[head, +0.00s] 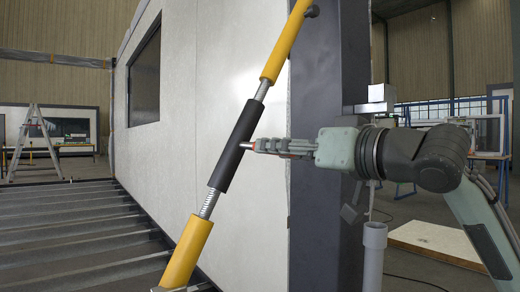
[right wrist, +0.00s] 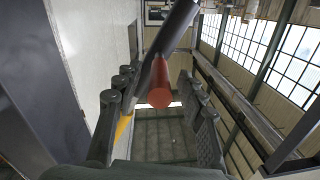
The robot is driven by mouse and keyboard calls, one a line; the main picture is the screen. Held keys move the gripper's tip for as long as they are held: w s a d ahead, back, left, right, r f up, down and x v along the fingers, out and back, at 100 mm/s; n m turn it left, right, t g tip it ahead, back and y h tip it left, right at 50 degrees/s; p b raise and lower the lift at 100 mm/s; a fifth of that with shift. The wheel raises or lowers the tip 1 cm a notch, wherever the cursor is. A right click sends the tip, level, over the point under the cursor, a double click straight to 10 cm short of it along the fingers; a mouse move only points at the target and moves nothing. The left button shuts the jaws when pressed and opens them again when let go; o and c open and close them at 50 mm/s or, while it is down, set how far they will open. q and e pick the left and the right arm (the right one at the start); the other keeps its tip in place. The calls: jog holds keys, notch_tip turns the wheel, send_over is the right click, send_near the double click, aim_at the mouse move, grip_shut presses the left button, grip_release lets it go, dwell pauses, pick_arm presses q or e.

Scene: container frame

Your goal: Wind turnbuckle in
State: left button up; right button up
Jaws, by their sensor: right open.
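The turnbuckle's black sleeve (head: 236,146) runs diagonally in the middle of the head view, with bare threaded rod (head: 209,205) at both ends. A yellow upper tube (head: 285,42) and a yellow lower tube (head: 188,250) continue the line. A short red handle (right wrist: 159,97) stands out from the sleeve towards my right gripper. My right gripper (head: 257,146) comes in from the right, close to the sleeve. In the right wrist view, its fingers (right wrist: 156,82) are apart, one on each side of the red handle, with gaps visible. My left gripper is not in view.
A dark steel post (head: 330,190) stands close behind the turnbuckle and right gripper. A white wall panel (head: 185,90) with a window is behind to the left. A grey pipe (head: 374,255) stands below my right arm. A stepladder (head: 34,142) is far left.

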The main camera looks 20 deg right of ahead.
jog(key=x, duration=0.5)
jog(key=shift+d, duration=0.1)
grip_shut()
dwell(0.3)
